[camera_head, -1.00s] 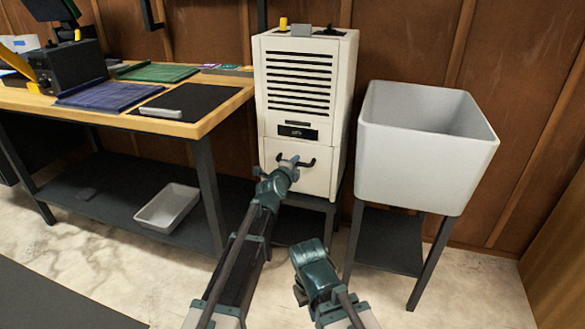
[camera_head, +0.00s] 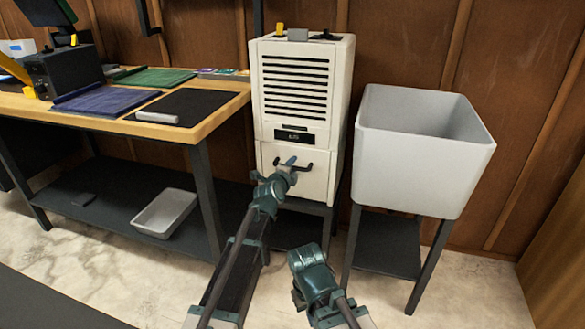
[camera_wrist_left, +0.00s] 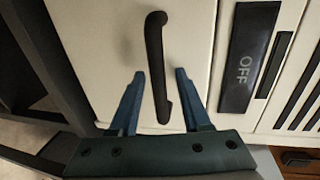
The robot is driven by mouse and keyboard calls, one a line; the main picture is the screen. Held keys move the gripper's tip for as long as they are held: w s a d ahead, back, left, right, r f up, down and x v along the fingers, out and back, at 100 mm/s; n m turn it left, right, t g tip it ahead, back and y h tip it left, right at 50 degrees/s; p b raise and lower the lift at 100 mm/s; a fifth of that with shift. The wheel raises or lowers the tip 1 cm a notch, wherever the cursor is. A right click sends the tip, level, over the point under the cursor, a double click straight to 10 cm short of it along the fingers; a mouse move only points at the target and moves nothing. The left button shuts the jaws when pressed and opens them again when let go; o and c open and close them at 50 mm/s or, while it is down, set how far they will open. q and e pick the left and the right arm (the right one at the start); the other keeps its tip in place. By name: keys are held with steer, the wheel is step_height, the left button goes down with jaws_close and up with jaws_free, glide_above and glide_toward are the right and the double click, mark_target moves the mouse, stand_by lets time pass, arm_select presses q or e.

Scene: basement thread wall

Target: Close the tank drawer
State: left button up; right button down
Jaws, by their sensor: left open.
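The tank drawer (camera_head: 318,187) is the cream lower front of the tall cream unit (camera_head: 302,60). Its dark bar handle (camera_head: 307,167) is partly hidden by my left gripper. How far the drawer stands out from the unit is hard to tell. My left gripper (camera_head: 287,163) is open at the handle. In the left wrist view, the drawer front (camera_wrist_left: 90,45) fills the middle and the handle (camera_wrist_left: 156,60) lies between the two spread blue fingers, with gaps on both sides. My right gripper (camera_head: 299,297) is low in front of the unit; its fingers are not clear.
A grey tub (camera_head: 420,150) on a dark stand is right of the unit. A wooden workbench (camera_head: 215,115) with mats is on the left, a pale tray (camera_head: 165,213) on its lower shelf. A dark OFF display (camera_head: 294,136) sits above the drawer. Open floor lies in front.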

stand_by(0.3)
arm_select(q)
steer(key=p+v, duration=0.2)
steer(key=v, duration=1.1)
steer(key=shift+s+p, duration=0.4)
steer(key=shift+a, duration=0.15)
steer(key=s+a+f+n+g+y, duration=0.2)
steer(key=s+a+f+n+g, duration=0.35)
steer(key=s+n, duration=0.2)
steer(key=s+a+f+n+g+y, duration=0.1)
steer(key=s+a+f+n+g, duration=0.3)
steer(key=s+f+n, duration=0.4)
steer(key=s+a+f+n+g+y, duration=0.2)
steer(key=s+a+f+n+g, duration=0.3)
steer(key=s, duration=0.4)
steer(key=s+d+r+m+y+p, duration=0.1)
steer(key=s+d+r+p, duration=0.2)
steer(key=d+r, duration=0.15)
steer(key=s+d+r+m+p, duration=0.2)
steer(key=s+d+r+p, duration=0.1)
steer(key=d, duration=0.3)
step_height(320, 180, up, 37)
steer(key=p, duration=3.7)
steer(key=shift+d+r+p, duration=0.25)
steer(key=shift+d+p, duration=0.05)
